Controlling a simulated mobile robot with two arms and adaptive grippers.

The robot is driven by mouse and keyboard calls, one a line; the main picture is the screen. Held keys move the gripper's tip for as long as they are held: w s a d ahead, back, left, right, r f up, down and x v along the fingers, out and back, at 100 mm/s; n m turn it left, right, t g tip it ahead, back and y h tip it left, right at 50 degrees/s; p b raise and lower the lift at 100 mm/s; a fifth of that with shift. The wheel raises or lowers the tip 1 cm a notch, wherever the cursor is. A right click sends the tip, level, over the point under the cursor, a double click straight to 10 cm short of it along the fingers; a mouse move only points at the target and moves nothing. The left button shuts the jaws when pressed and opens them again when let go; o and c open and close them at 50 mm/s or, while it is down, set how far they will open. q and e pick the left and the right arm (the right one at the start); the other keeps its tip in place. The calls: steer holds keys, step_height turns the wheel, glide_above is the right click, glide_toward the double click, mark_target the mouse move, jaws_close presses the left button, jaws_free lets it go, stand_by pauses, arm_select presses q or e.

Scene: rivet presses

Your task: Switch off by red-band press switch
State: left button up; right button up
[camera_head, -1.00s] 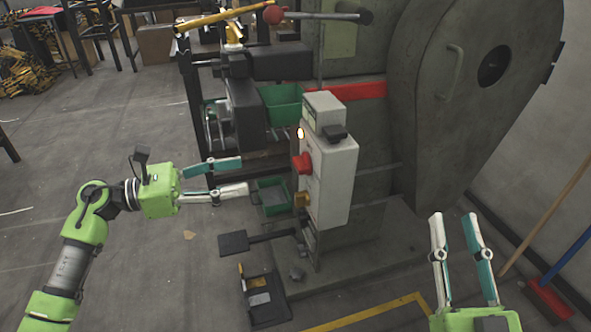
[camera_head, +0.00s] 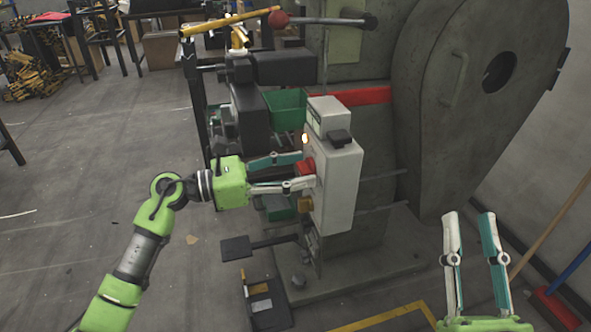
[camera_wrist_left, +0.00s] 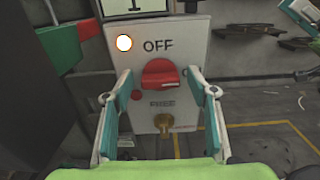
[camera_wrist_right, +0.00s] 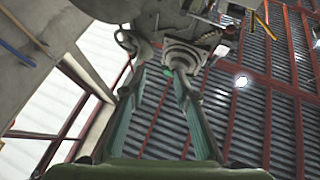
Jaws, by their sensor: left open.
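The press with the red band (camera_head: 350,97) carries a light grey control box (camera_head: 338,185). In the left wrist view the box face shows a lit round lamp (camera_wrist_left: 124,43), the word OFF, a red rotary switch (camera_wrist_left: 160,74), the word FREE and a brass-coloured knob (camera_wrist_left: 163,122). The red switch also shows in the head view (camera_head: 307,166). My left gripper (camera_head: 308,170) is open at the box face, its fingers on either side of the red switch; contact cannot be told. My right gripper (camera_head: 467,217) is open and empty, away from the press.
A green bin (camera_head: 287,108) and dark machine parts stand left of the box. A black pedal (camera_head: 236,248) juts out low at the front. A broom (camera_head: 555,300) leans at the right wall.

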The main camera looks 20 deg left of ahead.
arm_select(q)
steer(key=c, duration=1.1)
